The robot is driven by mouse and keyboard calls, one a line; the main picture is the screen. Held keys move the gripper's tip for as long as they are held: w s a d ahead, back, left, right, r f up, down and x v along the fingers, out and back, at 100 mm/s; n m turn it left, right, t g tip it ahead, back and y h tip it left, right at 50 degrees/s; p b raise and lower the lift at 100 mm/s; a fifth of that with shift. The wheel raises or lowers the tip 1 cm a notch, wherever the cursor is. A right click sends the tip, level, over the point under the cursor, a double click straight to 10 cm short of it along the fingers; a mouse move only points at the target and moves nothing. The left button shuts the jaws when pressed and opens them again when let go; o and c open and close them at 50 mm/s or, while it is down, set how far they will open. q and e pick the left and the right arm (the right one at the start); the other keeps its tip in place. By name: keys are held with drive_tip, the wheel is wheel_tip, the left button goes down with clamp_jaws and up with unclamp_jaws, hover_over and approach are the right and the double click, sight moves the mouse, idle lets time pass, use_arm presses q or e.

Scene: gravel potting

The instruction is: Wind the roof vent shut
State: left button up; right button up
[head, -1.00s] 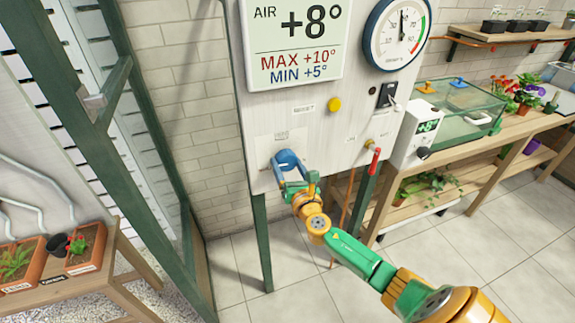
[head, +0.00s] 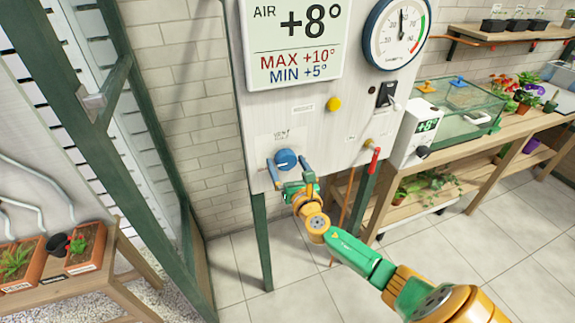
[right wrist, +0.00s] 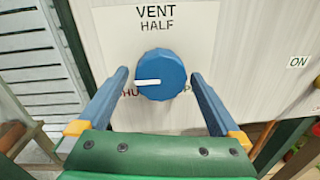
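The vent knob (head: 286,159) is a round blue dial on the lower left of the white panel. In the right wrist view the knob (right wrist: 160,75) has a white pointer mark aimed left, just above the partly hidden left label, which reads as SHUT. "VENT HALF" is printed above it. The label on the right is mostly covered. My right gripper (head: 291,174) is in front of the knob. In the right wrist view its blue fingers (right wrist: 160,72) stand apart on either side of the knob, with gaps. It holds nothing. My left gripper is not in view.
The panel (head: 300,110) also carries an AIR +8° display (head: 295,40), a round gauge (head: 398,34), a yellow button (head: 333,104) and a red-handled lever (head: 374,160). A bench with a glass case (head: 455,105) stands right, potted plants left.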

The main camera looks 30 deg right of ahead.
drive_tip(key=shift+s, duration=0.1)
drive_tip(key=v, duration=0.7)
